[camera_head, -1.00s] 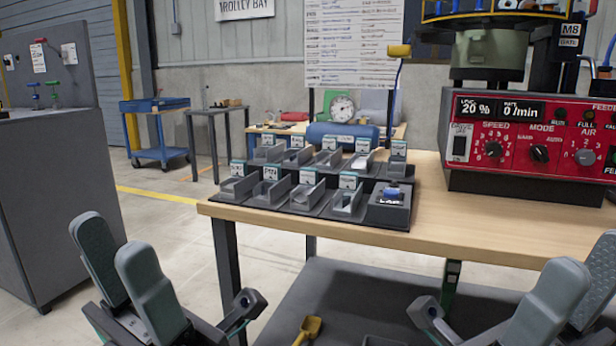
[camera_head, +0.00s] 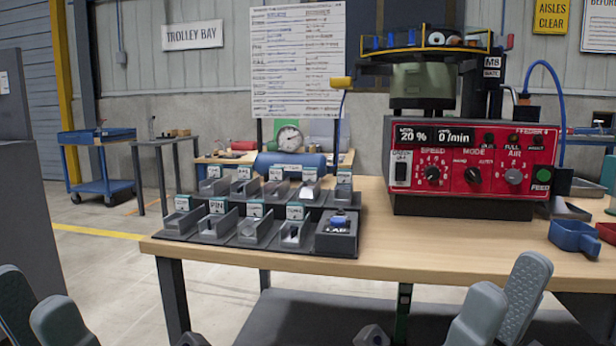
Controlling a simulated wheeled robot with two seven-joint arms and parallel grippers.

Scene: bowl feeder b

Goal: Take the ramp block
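A dark rack (camera_head: 174,238) on the wooden table holds two rows of grey compartments with small label cards. I cannot tell which piece in it, if any, is the ramp block. My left gripper (camera_head: 33,292) is at the lower left corner, open and partly cut off, well short of the rack.
A red feeder control box (camera_head: 462,198) with a green bowl unit (camera_head: 424,88) stands right of the rack. A blue scoop-like container (camera_head: 574,237) sits at the table's right. The wooden tabletop (camera_head: 420,248) is clear in front. A blue trolley (camera_head: 98,187) stands behind at left.

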